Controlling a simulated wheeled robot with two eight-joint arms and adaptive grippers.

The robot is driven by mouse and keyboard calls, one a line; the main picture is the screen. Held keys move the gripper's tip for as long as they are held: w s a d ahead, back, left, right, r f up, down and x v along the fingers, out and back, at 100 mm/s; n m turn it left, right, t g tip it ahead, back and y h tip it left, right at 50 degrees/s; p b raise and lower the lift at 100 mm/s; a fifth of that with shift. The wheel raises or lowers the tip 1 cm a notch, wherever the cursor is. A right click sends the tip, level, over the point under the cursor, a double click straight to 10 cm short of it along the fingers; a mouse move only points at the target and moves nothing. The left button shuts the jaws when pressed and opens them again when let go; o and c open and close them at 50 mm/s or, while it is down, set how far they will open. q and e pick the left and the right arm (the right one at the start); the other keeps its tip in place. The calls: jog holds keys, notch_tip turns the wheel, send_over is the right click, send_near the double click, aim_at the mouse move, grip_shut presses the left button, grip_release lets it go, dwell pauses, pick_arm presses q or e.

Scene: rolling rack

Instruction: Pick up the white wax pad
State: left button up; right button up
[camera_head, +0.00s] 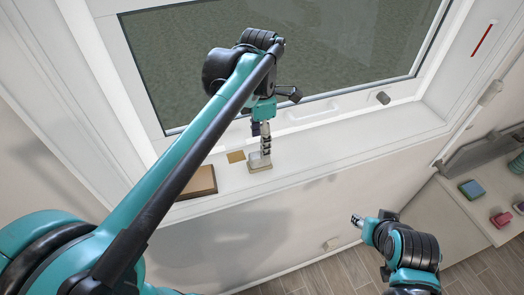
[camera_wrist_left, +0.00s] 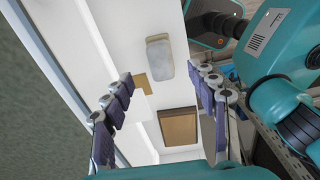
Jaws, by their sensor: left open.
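The white wax pad (camera_wrist_left: 160,60) is a pale, rounded, slab-like piece lying on the white window sill in the left wrist view. In the head view the pad (camera_head: 260,163) lies on the sill, partly covered by my left gripper (camera_head: 265,138), which points down over it. In the left wrist view my left gripper (camera_wrist_left: 163,95) is open, with its fingers wide apart at both sides and nothing between them. The pad appears beyond the fingertips. My right gripper (camera_head: 357,220) is at the lower right, away from the sill; its jaw opening is too small to judge.
A small tan square (camera_head: 236,156) lies on the sill left of the pad. A brown framed box (camera_head: 197,181) is farther left. The window frame (camera_head: 300,117) rises behind the sill. A side shelf (camera_head: 451,202) with coloured blocks stands at the right. The sill right of the pad is clear.

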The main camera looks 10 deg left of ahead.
aim_at(259, 154)
pick_arm(q)
jog(key=f, duration=0.3)
jog(key=f+p, duration=0.1)
jog(key=f, duration=0.3)
jog(key=shift+s+a+f, duration=0.1)
jog(key=shift+s, duration=0.1)
jog(key=shift+w+f, duration=0.15)
jog(key=shift+f, duration=0.05)
jog(key=c, duration=1.3)
